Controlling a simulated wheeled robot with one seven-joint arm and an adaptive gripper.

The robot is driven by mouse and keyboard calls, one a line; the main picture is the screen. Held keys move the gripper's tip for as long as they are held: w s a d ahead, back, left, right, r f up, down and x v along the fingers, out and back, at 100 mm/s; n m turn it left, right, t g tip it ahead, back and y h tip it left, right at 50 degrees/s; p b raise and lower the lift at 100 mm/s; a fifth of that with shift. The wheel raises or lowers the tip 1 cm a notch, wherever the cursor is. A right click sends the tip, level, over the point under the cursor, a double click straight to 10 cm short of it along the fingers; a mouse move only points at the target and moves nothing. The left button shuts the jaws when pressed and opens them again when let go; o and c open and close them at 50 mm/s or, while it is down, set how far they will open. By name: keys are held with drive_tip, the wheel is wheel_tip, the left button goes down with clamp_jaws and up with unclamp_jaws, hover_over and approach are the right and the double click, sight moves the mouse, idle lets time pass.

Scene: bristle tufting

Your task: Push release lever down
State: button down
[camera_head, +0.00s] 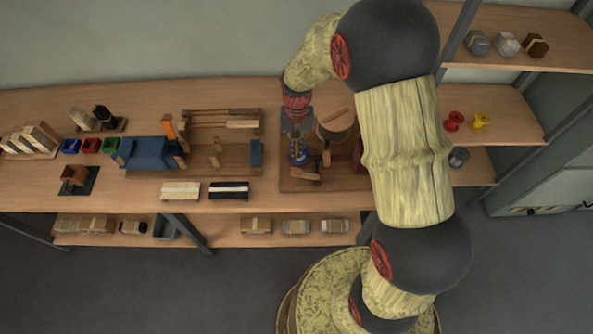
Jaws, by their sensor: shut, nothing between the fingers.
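My gripper (298,158) reaches down over a dark wooden base board (296,184) on the bench, right of the middle. It is shut and empty. A round wooden-topped part (335,121) stands on the board just right of my gripper. A small upright brown piece (326,154) stands in front of it. A short light wooden piece (304,174) lies just below the fingertips. I cannot tell which part is the release lever, or whether the fingertips touch anything. My arm hides the board's right side.
A wooden fixture (216,155) and a blue block-like part (148,153) stand to the left. Two bristle trays (180,190) (229,190) lie at the bench's front. Shelves at the right hold red (454,121) and yellow (481,121) spools. Small coloured bins (90,145) sit further left.

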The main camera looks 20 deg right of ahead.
sight(297, 169)
drive_tip(key=shift+s+a+f+b, duration=0.1)
drive_tip(key=shift+s+f+b, duration=0.1)
drive_tip(key=shift+f+b, duration=1.3)
drive_tip(key=shift+s+f+b, duration=0.2)
drive_tip(key=shift+f+b, duration=0.8)
drive_tip(key=shift+f, duration=0.95)
drive_tip(key=shift+f+b, duration=0.85)
drive_tip(key=shift+f, duration=1)
drive_tip(key=shift+w+r, duration=0.25)
drive_tip(key=shift+w+d+r+p, duration=0.25)
drive_tip(key=shift+w+p, duration=0.1)
drive_tip(key=shift+w, duration=0.25)
drive_tip(key=shift+w+d+r+p, duration=0.15)
drive_tip(key=shift+w+d+p, duration=0.15)
drive_tip(key=shift+w, duration=0.3)
